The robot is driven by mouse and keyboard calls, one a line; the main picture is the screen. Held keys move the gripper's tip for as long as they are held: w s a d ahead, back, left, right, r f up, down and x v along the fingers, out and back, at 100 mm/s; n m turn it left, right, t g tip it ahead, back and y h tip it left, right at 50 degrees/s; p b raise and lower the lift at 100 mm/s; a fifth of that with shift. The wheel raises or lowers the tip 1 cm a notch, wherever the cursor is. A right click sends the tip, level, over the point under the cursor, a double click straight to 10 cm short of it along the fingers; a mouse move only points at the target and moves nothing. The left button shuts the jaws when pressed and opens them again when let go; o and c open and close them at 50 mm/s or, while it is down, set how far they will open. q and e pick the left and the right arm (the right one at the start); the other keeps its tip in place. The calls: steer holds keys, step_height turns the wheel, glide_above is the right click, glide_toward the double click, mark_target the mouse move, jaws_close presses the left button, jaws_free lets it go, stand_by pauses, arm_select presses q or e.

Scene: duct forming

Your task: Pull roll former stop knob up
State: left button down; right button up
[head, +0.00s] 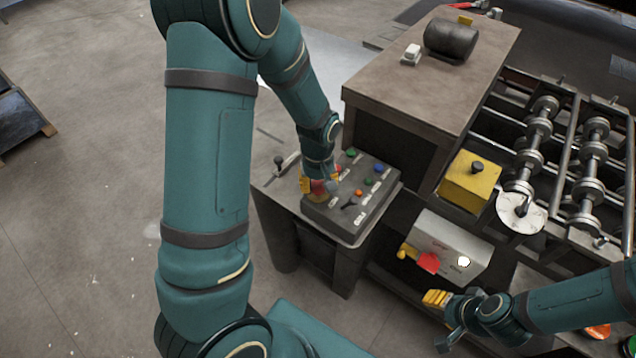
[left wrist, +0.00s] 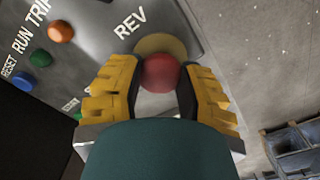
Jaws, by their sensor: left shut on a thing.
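The stop knob is a red round button (left wrist: 160,74) on a yellow disc (left wrist: 160,43), next to the REV label in the left wrist view. It sits at the near left end of the grey control box (head: 343,218). My left gripper (head: 318,187) reaches down over it from above and mostly hides it in the head view. Its yellow-padded fingers (left wrist: 160,88) are on both sides of the red knob, shut on it. My right gripper (head: 440,312) is at the lower right in the head view, away from the box; I cannot tell its opening.
The box also carries green, blue and orange buttons and a small black lever (head: 350,203). A grey box with a red button (head: 428,262) stands right of it. The roller machine (head: 540,130) and a brown bench top (head: 430,75) lie behind. Open floor is at left.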

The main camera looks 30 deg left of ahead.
mark_target(318, 184)
arm_select(q)
steer(key=shift+r+p, duration=0.5)
steer(key=shift+r, duration=0.2)
steer(key=shift+c, duration=2.3)
jaws_free()
step_height(318, 184, up, 12)
